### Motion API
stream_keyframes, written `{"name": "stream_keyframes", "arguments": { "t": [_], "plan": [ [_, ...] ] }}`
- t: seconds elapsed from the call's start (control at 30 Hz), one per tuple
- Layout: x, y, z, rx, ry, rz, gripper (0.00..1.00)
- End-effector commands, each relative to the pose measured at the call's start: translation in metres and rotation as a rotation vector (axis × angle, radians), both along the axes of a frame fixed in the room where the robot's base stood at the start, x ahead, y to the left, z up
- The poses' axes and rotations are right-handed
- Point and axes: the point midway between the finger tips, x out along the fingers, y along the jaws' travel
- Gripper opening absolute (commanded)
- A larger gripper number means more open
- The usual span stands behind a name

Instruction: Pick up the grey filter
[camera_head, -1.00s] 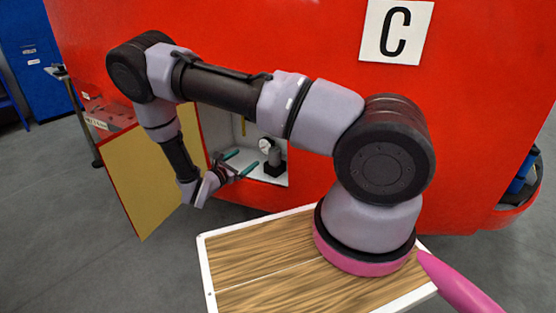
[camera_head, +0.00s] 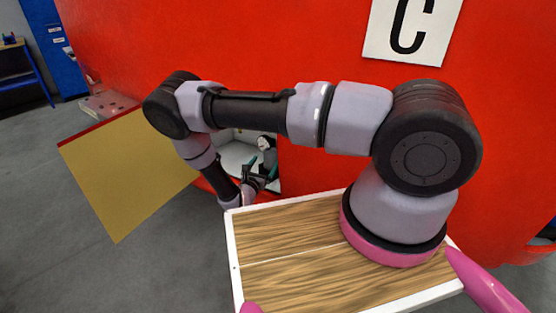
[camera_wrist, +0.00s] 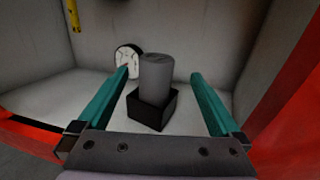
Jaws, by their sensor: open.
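The grey filter (camera_wrist: 156,78) is a grey cylinder standing upright in a black square holder (camera_wrist: 152,108) inside a white-walled compartment, in the wrist view. My gripper (camera_wrist: 160,80) is open. Its two teal fingers reach in on the left and right of the filter, with a visible gap on each side. I cannot tell how far the fingertips are from it in depth. In the head view my gripper (camera_head: 262,170) is at the compartment opening, and my arm hides much of the filter and holder there.
A round white gauge (camera_wrist: 128,61) sits behind the filter to the left. A yellow strip (camera_wrist: 74,15) hangs at upper left. The red body (camera_head: 330,50) surrounds the opening, and its yellow door (camera_head: 125,175) stands open at left. A wood-topped tray (camera_head: 290,245) lies in front.

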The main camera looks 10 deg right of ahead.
Motion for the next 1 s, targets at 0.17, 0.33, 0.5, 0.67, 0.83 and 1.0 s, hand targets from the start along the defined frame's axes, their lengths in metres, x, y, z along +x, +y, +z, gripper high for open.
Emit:
{"name": "stream_keyframes", "arguments": {
  "t": [0.17,0.33,0.5,0.67,0.83,1.0],
  "plan": [
    [0.022,-0.015,0.0,0.0,-0.002,-0.002,1.0],
    [0.041,-0.027,-0.001,0.001,-0.001,-0.002,1.0],
    [0.052,-0.032,-0.002,0.0,0.0,-0.001,1.0],
    [0.074,-0.042,-0.005,0.001,-0.002,-0.004,1.0],
    [0.091,-0.052,-0.005,0.001,-0.002,-0.002,1.0],
    [0.093,-0.052,-0.005,0.0,-0.001,0.0,1.0]
  ]
}}
